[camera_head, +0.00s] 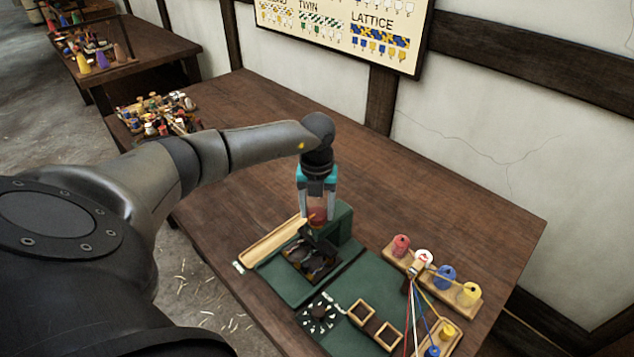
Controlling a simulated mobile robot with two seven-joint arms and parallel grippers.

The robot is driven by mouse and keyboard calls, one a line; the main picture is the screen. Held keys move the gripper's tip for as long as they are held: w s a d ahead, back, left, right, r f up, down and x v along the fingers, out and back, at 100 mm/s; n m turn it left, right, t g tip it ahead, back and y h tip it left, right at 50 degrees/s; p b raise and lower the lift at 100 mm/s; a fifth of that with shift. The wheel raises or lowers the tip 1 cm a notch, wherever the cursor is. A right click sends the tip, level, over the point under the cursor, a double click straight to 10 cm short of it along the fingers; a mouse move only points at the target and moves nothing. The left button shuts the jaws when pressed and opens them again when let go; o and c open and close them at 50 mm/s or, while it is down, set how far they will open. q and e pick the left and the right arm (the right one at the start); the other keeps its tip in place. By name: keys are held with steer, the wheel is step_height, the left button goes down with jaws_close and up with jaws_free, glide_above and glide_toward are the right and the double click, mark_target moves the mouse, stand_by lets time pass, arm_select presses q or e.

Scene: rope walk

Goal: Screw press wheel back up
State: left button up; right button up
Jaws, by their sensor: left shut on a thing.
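My left gripper (317,217) points straight down over the green press (340,222) on the wooden table. Its teal-edged fingers are shut on a reddish part at the top of the press, which appears to be the press wheel (318,213). The fingers hide most of the wheel. Below and in front of it lies a dark bed (311,262) with grey and orange shapes. How high the press screw stands cannot be told. My right gripper is not in view.
A wooden trough (273,243) lies left of the press. A pile of bobbins (158,112) sits at the far left. The table's back is clear.

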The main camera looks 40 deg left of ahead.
mark_target(317, 213)
arm_select(q)
steer(key=shift+n, duration=0.5)
steer(key=o, duration=1.4)
steer(key=shift+c, duration=0.2)
step_height(317, 213, up, 15)
steer(key=shift+r, duration=0.2)
